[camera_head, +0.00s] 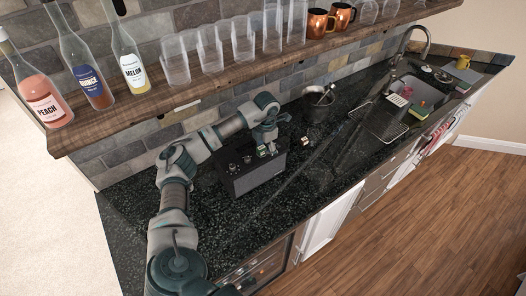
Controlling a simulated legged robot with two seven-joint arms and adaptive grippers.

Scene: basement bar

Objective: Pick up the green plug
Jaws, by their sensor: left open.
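A small green plug (262,151) shows at the top of a black box (257,178) with knobs that stands on the dark counter. My left gripper (268,142) is over the box's top, right by the plug, pointing down. It is open. I cannot tell whether its fingers touch the plug, as they are small and partly overlap it. My right gripper is not in view.
A small pale item (305,141) lies on the counter right of the box. A dark bucket (319,106) stands behind it. A wooden shelf (200,89) with bottles and glasses overhangs the counter. The sink (422,92) and drying rack (378,121) are farther right.

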